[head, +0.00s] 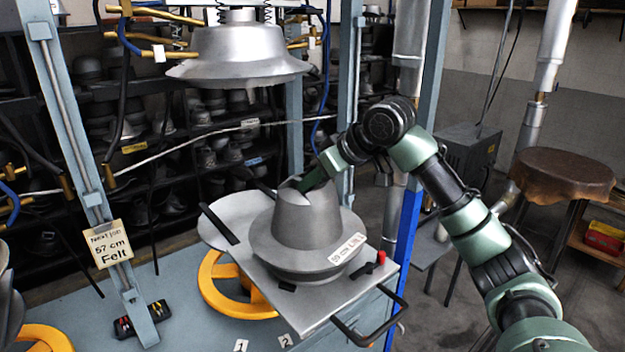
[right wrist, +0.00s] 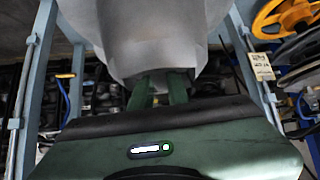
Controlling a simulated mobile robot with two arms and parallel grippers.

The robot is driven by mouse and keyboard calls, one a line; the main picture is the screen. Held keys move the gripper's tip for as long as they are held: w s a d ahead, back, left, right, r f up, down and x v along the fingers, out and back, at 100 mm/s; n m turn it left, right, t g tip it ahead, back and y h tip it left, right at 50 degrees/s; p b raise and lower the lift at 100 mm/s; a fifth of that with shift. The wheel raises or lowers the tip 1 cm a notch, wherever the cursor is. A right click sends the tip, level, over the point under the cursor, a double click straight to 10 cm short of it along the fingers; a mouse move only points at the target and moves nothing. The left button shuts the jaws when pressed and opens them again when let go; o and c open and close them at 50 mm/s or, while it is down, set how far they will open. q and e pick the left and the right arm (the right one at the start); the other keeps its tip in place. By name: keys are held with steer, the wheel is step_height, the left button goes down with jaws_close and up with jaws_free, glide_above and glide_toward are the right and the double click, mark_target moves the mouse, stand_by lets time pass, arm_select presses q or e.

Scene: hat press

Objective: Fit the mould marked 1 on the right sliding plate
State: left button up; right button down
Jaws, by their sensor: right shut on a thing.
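A grey metal mould (head: 303,230) with a tall crown and wide brim is over the right sliding plate (head: 225,218). It looks roughly upright; I cannot tell whether it rests fully on the plate. No number shows on its visible side. My right gripper (head: 308,184) is shut on the top of the mould's crown. In the right wrist view the two green fingers (right wrist: 160,90) reach to the slot in the grey crown (right wrist: 165,40). A label reading 59 cm (head: 347,249) is at the brim's right front. My left gripper is not in view.
A grey upper press mould (head: 238,55) hangs above. The plate has a black handle (head: 370,322) and a red knob (head: 381,257). A yellow handwheel (head: 222,287) is below. Bench tags 1 (head: 241,345) and 2 (head: 285,340) show in front. Shelves of moulds stand behind.

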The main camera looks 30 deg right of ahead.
steer(key=shift+r, duration=0.3)
steer(key=c, duration=1.4)
jaws_free()
steer(key=shift+o, duration=0.6)
steer(key=shift+s+a, duration=0.1)
steer(key=shift+s, duration=0.05)
steer(key=shift+f, duration=0.3)
steer(key=shift+s+r, duration=0.15)
steer(key=b+v, duration=0.2)
steer(key=v, duration=0.5)
steer(key=shift+s+r, duration=0.2)
steer(key=shift+r, duration=0.1)
